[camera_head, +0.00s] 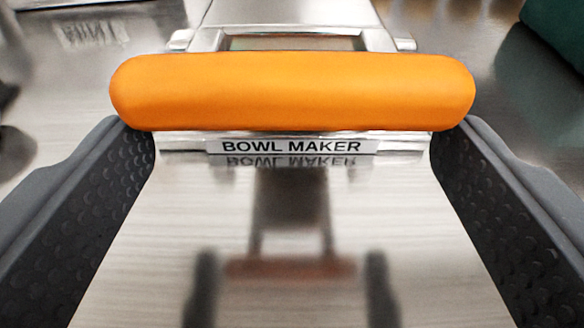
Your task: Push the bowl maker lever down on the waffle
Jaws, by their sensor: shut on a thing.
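The bowl maker lever has a thick orange handle (292,92) lying level across the upper middle of the view. Below it is a shiny metal face with a label (291,146) reading BOWL MAKER. My gripper (294,128) has one grey finger with a black textured pad on each side. The fingertips reach the two ends of the orange handle, and the pads flank the metal face. My gripper is shut on the lever across its width. No waffle shows in this view.
A metal frame (290,41) stands behind the handle. A steel surface (75,70) spreads around it, with a blurred reflected label at the upper left. A dark green object (556,28) is at the upper right corner. Dark shapes lie at the left edge.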

